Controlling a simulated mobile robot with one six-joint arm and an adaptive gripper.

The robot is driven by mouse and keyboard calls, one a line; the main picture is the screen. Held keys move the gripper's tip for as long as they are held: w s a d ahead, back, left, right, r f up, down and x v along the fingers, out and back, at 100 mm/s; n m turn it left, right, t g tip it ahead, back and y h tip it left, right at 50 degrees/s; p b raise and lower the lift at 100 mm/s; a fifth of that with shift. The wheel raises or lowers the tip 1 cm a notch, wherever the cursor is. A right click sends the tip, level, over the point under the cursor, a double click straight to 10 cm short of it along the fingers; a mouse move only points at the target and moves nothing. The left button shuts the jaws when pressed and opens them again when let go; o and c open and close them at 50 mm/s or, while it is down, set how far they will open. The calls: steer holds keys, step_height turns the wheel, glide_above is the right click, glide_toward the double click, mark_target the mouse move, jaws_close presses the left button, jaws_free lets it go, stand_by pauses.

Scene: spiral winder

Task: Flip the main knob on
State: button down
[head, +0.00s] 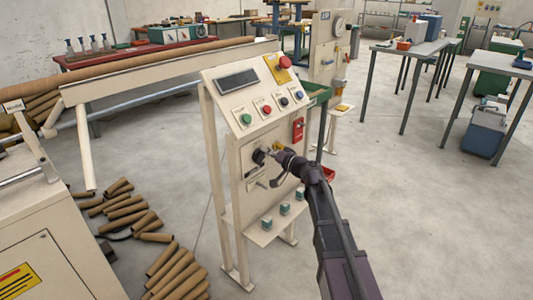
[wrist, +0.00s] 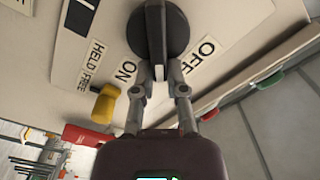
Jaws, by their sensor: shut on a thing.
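The main knob (wrist: 172,32) is a round black dial with a raised dark handle. The handle's pale tip points at my gripper, between the ON label (wrist: 127,71) and the OFF label (wrist: 206,49). My gripper (wrist: 159,88) is shut on the handle's end, with one finger on each side of it. In the head view the knob (head: 258,157) is on the lower front panel of the cream control stand, and my gripper (head: 271,153) reaches it from the right. The fingers are small and partly hidden there.
A yellow lever (wrist: 106,104) by a HELD FREE label is close left of my gripper. The sloped console (head: 252,95) with several coloured buttons is above. A shelf (head: 268,232) with small green boxes is below.

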steer(key=m, duration=0.2)
steer(key=f+m+b, duration=0.1)
steer(key=m, duration=0.1)
steer(key=shift+w+m, duration=0.2)
steer(key=shift+m, duration=0.1)
steer(key=shift+f+m, duration=0.2)
steer(key=shift+m, duration=0.6)
steer(key=shift+f+m, duration=0.15)
steer(key=shift+m, duration=0.65)
steer(key=c, duration=0.7)
jaws_free()
steer(key=shift+d, duration=0.1)
steer(key=shift+v, duration=5.95)
